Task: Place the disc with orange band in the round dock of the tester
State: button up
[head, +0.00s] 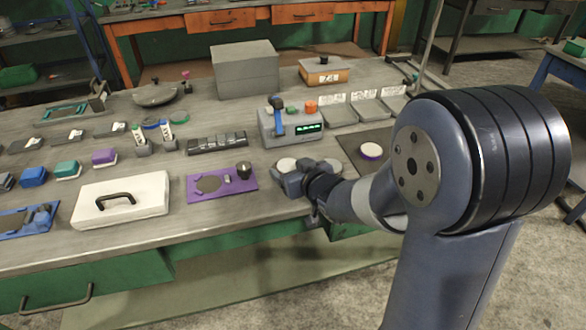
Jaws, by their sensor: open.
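The grey tester (290,128) stands mid-table with a lit green display, a blue handle and an orange knob on top. A pale disc (286,164) shows just behind my gripper (291,178); its band is too small to tell. Another pale disc (333,164) is partly hidden to the right of my gripper. A disc with a purple band (371,151) lies on a dark mat further right. I cannot make out an orange band on any disc. My gripper is low over the table front, open; whether it touches the pale disc is unclear.
A purple plate (245,184) with a dark round patch and a black knob lies left of my gripper. A white case (120,201) with a black handle is further left. A grey box (245,68) stands behind the tester. Grey trays (366,107) lie right of it.

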jog(key=p+v, duration=0.2)
jog(key=v, duration=1)
